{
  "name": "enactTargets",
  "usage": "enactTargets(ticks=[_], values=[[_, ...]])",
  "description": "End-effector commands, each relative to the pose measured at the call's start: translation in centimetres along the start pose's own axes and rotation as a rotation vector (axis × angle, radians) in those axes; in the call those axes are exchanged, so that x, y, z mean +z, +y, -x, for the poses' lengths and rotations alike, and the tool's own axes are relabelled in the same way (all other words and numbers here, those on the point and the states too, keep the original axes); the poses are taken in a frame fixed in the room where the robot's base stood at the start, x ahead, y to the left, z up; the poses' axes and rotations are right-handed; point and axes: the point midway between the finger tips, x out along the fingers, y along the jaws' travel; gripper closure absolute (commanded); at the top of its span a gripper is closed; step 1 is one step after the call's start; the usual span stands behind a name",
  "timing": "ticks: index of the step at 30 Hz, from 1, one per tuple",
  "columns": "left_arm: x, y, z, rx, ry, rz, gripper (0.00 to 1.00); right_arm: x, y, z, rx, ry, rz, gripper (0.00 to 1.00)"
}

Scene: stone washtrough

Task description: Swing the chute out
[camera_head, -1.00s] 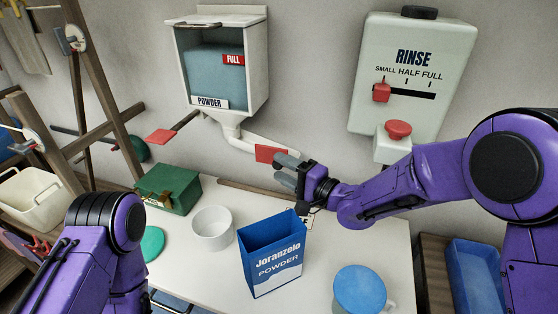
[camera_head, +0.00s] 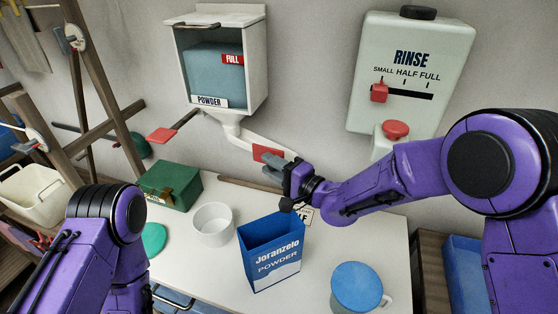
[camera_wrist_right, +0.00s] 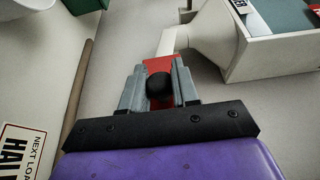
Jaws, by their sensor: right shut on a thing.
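The white chute (camera_head: 250,138) hangs under the powder dispenser (camera_head: 215,65) on the wall and slants down to the right. A red tab (camera_head: 267,153) sits near its lower end. My right gripper (camera_head: 272,168) is at this tab, and its grey fingers are closed on it. The wrist view shows the red tab (camera_wrist_right: 167,66) between the fingers (camera_wrist_right: 160,75), with the white chute (camera_wrist_right: 175,40) beyond. A dark round knob partly covers the tab there. The open blue powder box (camera_head: 272,252) stands on the counter below the gripper. My left gripper is out of the picture; only its arm shows.
A white bowl (camera_head: 213,225), a green box (camera_head: 170,185) and a blue-topped mug (camera_head: 356,288) stand on the white counter (camera_head: 330,235). The rinse dispenser (camera_head: 412,90) is on the wall at right. A wooden rack (camera_head: 110,95) is at left.

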Motion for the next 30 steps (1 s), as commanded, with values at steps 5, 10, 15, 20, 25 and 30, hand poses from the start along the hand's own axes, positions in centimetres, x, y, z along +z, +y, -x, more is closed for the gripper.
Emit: enactTargets(ticks=[5,10,15,20,25,30], values=[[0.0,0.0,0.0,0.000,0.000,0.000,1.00,0.4,0.2,-0.1,0.004,-0.008,0.000,1.00],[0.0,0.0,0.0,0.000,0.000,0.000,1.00,0.3,0.2,-0.1,0.004,-0.008,0.000,0.49],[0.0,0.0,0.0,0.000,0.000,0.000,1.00,0.2,0.2,0.0,0.003,-0.004,0.000,0.49],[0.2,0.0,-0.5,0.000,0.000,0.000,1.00,0.1,0.3,1.0,0.003,-0.002,0.000,0.49],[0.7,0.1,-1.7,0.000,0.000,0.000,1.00,0.1,0.5,4.8,0.002,-0.001,-0.001,0.49],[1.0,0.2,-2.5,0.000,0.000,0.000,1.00,0.3,0.3,8.5,0.001,-0.003,0.000,0.49]])
